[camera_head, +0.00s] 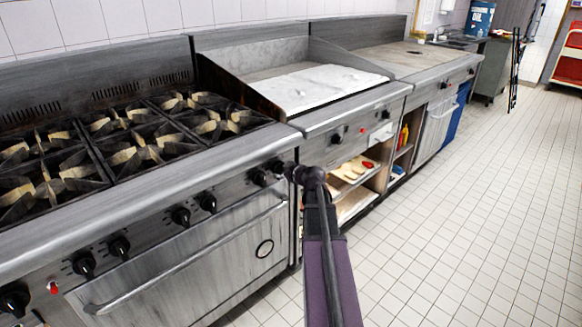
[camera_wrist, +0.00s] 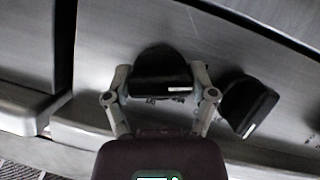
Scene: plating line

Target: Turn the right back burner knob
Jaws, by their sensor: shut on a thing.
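The stove front carries a row of black knobs below the burners. In the wrist view, a black knob (camera_wrist: 161,75) sits between the two fingers of my gripper (camera_wrist: 160,84), which is shut on it. Its white mark lies near level in this view. A second black knob (camera_wrist: 247,104) stands just right of it, outside the fingers, with its white mark tilted. In the head view, my gripper (camera_head: 283,170) is at the right end of the knob row, next to the neighbouring knob (camera_head: 258,177). My arm partly hides the held knob there.
The burner top (camera_head: 130,140) lies left, with an oven door handle (camera_head: 180,262) below the knobs. A griddle (camera_head: 320,88) and open shelves (camera_head: 352,170) stand to the right. The tiled floor (camera_head: 460,200) is clear at right.

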